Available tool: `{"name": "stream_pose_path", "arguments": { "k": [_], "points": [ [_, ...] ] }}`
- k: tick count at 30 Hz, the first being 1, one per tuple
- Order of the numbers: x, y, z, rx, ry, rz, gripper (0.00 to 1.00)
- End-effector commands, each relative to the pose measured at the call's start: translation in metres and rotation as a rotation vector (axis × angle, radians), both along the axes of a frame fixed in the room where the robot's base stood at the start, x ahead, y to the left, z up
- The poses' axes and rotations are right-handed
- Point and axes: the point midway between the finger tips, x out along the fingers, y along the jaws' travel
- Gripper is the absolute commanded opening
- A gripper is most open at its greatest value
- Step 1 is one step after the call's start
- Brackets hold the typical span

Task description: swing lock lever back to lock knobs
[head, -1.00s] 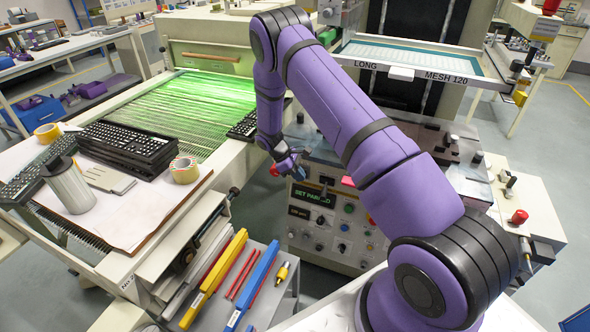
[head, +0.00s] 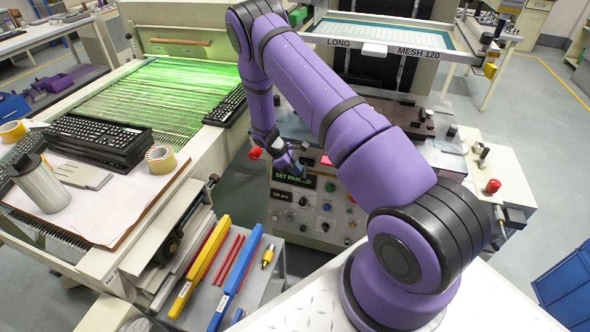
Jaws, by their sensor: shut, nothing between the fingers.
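The control panel (head: 283,205) stands at the centre, with a lit green display (head: 293,179) and several small knobs (head: 302,201) on its front. My gripper (head: 299,169) is shut and empty, low in front of the panel's top edge, just above the display. A red ball knob (head: 254,153) shows just left of my gripper at the panel's upper left corner. I cannot tell whether it belongs to the lock lever. My wrist and gripper hide part of the panel top, and contact with any lever is too small to tell.
A grey cart (head: 215,295) holds coloured bars in front. A screen frame (head: 385,40) stands behind my arm. A red-topped control (head: 492,186) is at right.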

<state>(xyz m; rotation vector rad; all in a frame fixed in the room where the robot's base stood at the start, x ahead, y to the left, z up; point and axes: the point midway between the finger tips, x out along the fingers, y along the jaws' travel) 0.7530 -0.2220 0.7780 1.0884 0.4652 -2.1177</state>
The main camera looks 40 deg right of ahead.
Motion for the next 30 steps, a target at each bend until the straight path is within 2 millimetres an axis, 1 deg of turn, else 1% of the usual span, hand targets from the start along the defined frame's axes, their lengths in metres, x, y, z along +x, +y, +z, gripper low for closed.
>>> {"name": "stream_pose_path", "arguments": {
  "k": [2,9,11,14,23,26,30],
  "points": [
    [-0.003,-0.001,0.000,-0.001,0.001,0.036,0.00],
    [-0.017,-0.009,0.000,-0.002,0.002,0.244,0.00],
    [-0.021,-0.011,0.000,0.000,0.002,0.270,0.00],
    [-0.025,-0.017,0.000,0.000,0.002,0.272,0.00],
    [-0.025,-0.017,0.000,0.000,0.000,0.270,0.00],
    [-0.025,-0.015,0.001,0.000,0.000,0.270,0.00],
    [-0.021,-0.005,0.006,0.002,-0.001,0.270,0.00]
  ]
}}
